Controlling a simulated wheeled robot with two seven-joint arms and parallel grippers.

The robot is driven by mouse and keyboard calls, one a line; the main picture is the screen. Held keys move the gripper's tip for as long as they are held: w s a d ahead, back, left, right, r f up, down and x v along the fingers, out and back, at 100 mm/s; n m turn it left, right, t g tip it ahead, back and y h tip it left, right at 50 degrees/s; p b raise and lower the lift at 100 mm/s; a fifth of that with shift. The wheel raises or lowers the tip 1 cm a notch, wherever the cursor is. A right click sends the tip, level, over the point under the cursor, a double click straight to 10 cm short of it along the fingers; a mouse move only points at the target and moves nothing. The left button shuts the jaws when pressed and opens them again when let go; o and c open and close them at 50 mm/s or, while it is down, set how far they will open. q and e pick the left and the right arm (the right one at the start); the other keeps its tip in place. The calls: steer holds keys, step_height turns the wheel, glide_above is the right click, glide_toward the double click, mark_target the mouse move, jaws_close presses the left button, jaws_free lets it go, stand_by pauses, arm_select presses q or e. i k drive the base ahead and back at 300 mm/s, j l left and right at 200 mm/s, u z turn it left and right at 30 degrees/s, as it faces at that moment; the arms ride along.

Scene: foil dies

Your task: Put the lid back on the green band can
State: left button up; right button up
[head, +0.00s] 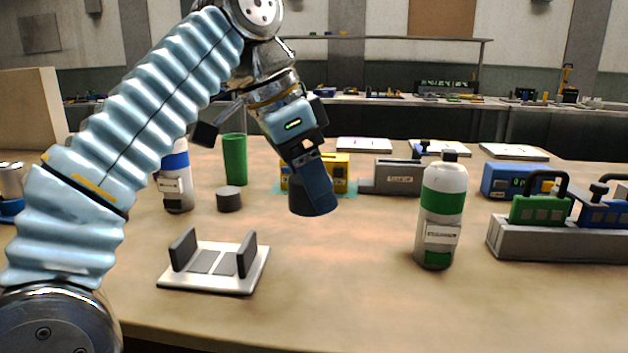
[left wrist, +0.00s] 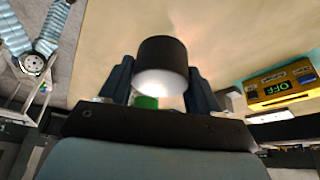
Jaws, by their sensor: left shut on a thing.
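The green band can (head: 442,205), a white bottle-like can with a green band, a label and a small dark neck on top, stands upright at right of centre in the head view. My left gripper (head: 312,196) is shut on a dark round lid (head: 297,203), held above the table left of the can and well apart from it. In the left wrist view, the lid (left wrist: 162,57) sits between the two fingers (left wrist: 162,88), with a pale face towards the camera. One finger partly hides the lid in the head view. My right gripper is out of view.
A blue-band can (head: 176,185), a green cylinder (head: 235,160) and a dark short cylinder (head: 229,199) stand at left. A white holder with two uprights (head: 210,285) lies in front. A grey rack (head: 560,243) with green and blue blocks is right of the can. The table centre is mostly clear.

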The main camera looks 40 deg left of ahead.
mark_target(445, 186)
steer(key=k, duration=1)
